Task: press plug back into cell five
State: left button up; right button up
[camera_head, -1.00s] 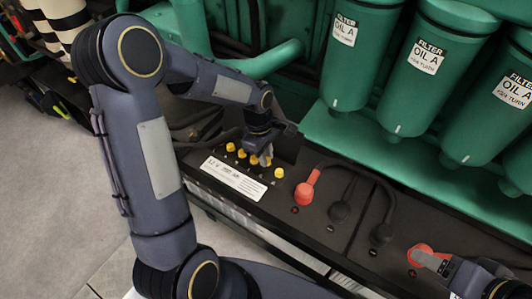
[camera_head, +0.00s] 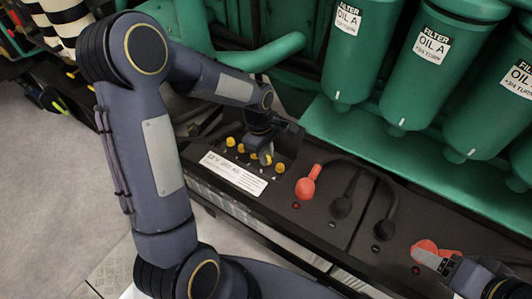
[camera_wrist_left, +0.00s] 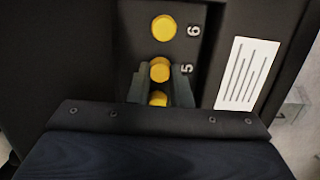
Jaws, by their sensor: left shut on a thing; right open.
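A row of yellow plugs (camera_head: 230,142) runs along the top of a black battery with a white label (camera_head: 233,174). My left gripper (camera_head: 265,157) reaches down over the row and is shut on the yellow plug beside the number 5 (camera_wrist_left: 160,70). The fingers hide part of that plug, and I cannot tell how deep it sits. The plug beside the number 6 (camera_wrist_left: 163,28) is just ahead of the fingers in the left wrist view, and another yellow plug (camera_wrist_left: 158,98) shows between them, nearer the wrist. My right gripper (camera_head: 438,259) is open beside a red terminal cap at the lower right.
A red terminal boot (camera_head: 305,187) and black cables (camera_head: 345,200) lie right of the plugs. Green oil filters (camera_head: 423,60) stand behind, above a green ledge. A green pipe (camera_head: 262,53) runs behind my left arm. Grey floor (camera_head: 60,190) is open at the left.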

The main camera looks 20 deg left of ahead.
pick_arm(q)
jog(key=o, duration=0.8)
jog(key=shift+r+p, duration=2)
jog(key=shift+r, duration=0.55)
grip_shut()
jog(key=shift+f, duration=0.2)
